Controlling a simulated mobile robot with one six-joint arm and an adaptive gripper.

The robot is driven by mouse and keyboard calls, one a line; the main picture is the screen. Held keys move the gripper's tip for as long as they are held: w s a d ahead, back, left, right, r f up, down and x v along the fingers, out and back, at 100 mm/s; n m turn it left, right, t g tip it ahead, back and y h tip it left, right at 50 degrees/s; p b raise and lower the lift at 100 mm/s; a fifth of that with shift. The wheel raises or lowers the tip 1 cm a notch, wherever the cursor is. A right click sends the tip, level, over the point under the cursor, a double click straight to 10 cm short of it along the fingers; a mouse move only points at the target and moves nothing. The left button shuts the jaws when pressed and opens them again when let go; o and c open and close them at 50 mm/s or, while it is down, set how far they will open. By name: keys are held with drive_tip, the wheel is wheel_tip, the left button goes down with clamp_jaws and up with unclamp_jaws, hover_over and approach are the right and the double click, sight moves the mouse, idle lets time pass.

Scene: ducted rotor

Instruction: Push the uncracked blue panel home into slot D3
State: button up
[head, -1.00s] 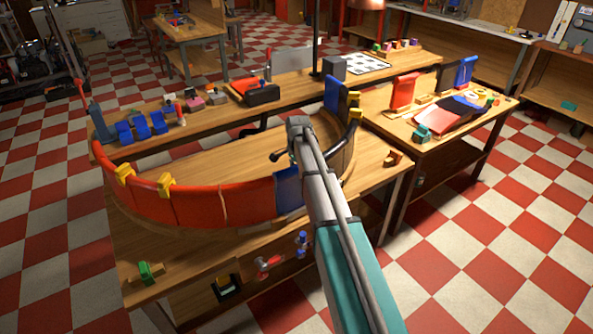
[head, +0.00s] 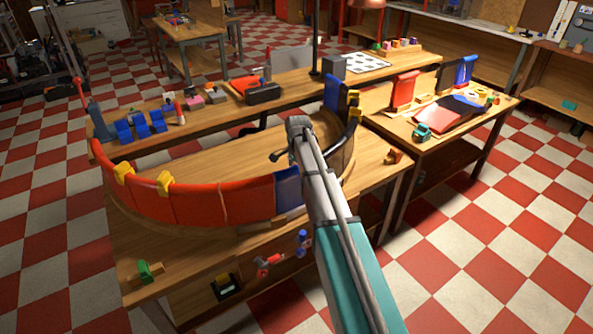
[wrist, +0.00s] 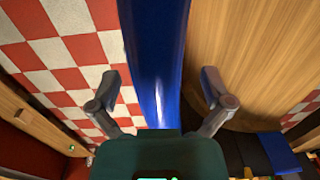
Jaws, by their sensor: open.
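A blue panel (head: 288,190) stands at the right end of the row of red panels on the curved duct wall in the head view. Its right edge is partly behind my arm. In the wrist view a glossy blue panel (wrist: 157,45) runs between my spread fingers, with a gap on each side. My gripper (wrist: 160,74) is open and holds nothing. In the head view its fingers are not clear, being mostly hidden by my arm. I cannot read a slot label or see a crack on the panel.
Yellow clamps (head: 164,183) sit on the red panels (head: 245,201). Another blue panel (head: 332,93) stands at the far right end of the wall. Several blue pieces (head: 141,124) rest on the rear shelf. A side table (head: 378,100) at right holds red and blue panels.

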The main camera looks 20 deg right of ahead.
drive_tip(key=shift+r, duration=0.2)
wheel_tip(320, 180, up, 10)
drive_tip(key=p, duration=1)
drive_tip(key=shift+f, duration=0.35)
idle(0.3)
drive_tip(key=s+a+n, duration=0.3)
drive_tip(key=s+n, duration=0.4)
drive_tip(key=s, duration=0.7)
drive_tip(key=s+a+n, duration=0.3)
drive_tip(key=s+n, duration=0.4)
drive_tip(key=s, duration=0.8)
drive_tip(key=shift+a, duration=0.2)
drive_tip(key=shift+d, duration=0.1)
